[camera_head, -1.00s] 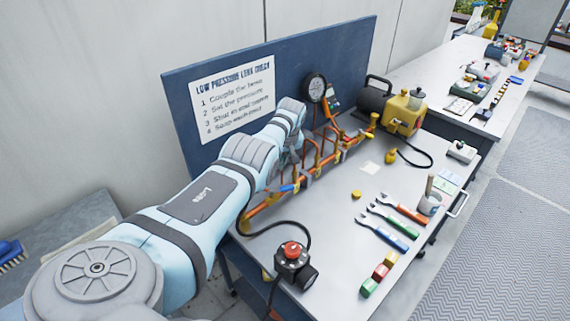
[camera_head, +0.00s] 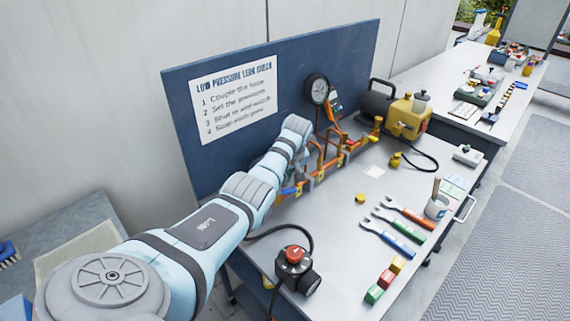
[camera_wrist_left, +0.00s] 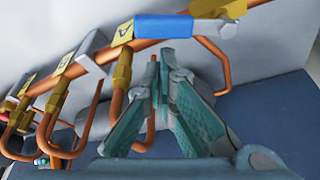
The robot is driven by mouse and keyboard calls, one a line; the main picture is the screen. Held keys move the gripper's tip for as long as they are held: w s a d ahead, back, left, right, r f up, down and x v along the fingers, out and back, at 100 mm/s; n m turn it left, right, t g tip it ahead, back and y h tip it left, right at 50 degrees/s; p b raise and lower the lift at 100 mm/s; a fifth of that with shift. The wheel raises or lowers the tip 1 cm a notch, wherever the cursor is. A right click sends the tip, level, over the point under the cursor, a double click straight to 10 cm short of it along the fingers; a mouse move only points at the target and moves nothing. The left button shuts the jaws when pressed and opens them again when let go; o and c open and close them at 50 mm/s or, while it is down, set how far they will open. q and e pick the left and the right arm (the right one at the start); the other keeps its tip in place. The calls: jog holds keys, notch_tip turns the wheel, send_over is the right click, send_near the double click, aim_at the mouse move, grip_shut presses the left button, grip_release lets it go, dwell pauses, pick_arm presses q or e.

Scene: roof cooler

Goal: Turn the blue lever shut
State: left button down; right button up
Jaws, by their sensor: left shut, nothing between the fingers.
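The blue lever (camera_wrist_left: 162,27) shows large near the top of the left wrist view, lying along an orange pipe with a yellow tag (camera_wrist_left: 122,33) beside it. In the head view the blue lever (camera_head: 288,191) is a small patch low on the copper pipework. My left gripper (camera_wrist_left: 160,55) is shut and empty, its fingertips just below the blue lever in the wrist picture; I cannot tell whether they touch. In the head view my left arm (camera_head: 205,225) hides most of the gripper and part of the pipework. My right gripper is not in view.
A pressure gauge (camera_head: 317,89) stands at the blue back board (camera_head: 350,60). A yellow pump (camera_head: 405,118) is at the bench's far end. Wrenches (camera_head: 395,225), coloured blocks (camera_head: 385,279) and a black valve with a red knob (camera_head: 296,268) lie on the bench.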

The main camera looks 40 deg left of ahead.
pick_arm(q)
jog(key=shift+s+d, duration=0.1)
jog(key=shift+d, duration=0.1)
jog(key=shift+f, duration=0.1)
jog(key=shift+d+p, duration=0.1)
jog(key=shift+p, duration=0.4)
jog(key=shift+d+m, duration=0.1)
jog(key=shift+m, duration=0.3)
